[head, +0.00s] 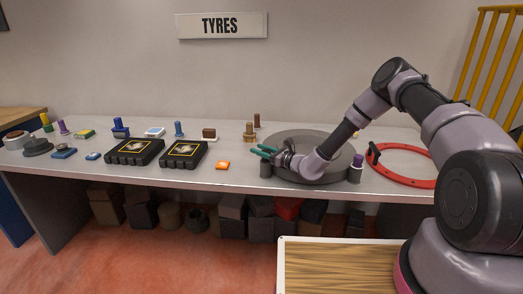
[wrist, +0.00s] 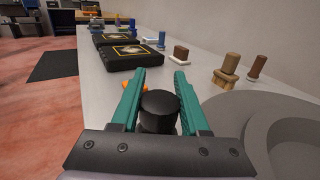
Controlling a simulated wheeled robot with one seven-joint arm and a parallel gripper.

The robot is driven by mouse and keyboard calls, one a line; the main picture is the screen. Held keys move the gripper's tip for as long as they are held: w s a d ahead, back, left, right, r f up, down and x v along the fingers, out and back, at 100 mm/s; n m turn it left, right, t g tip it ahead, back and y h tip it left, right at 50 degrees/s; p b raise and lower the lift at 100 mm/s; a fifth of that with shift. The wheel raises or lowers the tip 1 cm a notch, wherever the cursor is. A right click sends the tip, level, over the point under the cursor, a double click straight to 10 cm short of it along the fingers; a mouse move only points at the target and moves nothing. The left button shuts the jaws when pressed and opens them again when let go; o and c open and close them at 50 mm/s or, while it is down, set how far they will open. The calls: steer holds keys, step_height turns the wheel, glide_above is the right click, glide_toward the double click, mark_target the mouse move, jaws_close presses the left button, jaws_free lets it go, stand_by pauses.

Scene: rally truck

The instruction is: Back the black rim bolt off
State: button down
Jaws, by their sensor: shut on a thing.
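My gripper (wrist: 159,78) has teal fingers and is shut on the black rim bolt (wrist: 160,106), whose round dark head sits between the fingers in the wrist view. In the head view my gripper (head: 263,151) is over the left front side of the grey round rim (head: 325,148) on the bench. The bolt is hard to make out in the head view. The rim also shows at the right of the wrist view (wrist: 235,108). How far the bolt sits in its seat is hidden.
A purple bolt (head: 356,166) stands at the rim's right front, and a red ring (head: 405,178) lies further right.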

steer(key=shift+s+a+f+n+g+y, duration=0.1)
steer(key=shift+s+n+g+y, duration=0.3)
steer(key=shift+n+g, duration=1.2)
steer(key=shift+s+a+r+n+g+y, duration=0.2)
steer(key=shift+n+g+y, duration=0.55)
steer(key=shift+g, duration=1.45)
steer(key=shift+s+d+f+n+g+y, duration=0.1)
steer(key=shift+s+f+n+g+y, duration=0.25)
steer(key=shift+n+g, duration=1.35)
steer(key=shift+s+r+g, duration=0.1)
steer(key=shift+r+g, duration=0.1)
steer(key=shift+g, duration=0.4)
steer(key=shift+c, duration=2)
jaws_free()
steer(key=d, duration=0.3)
steer(key=w+d, duration=0.1)
steer(key=d, duration=0.6)
steer(key=shift+w+d, duration=0.25)
steer(key=shift+d, duration=0.1)
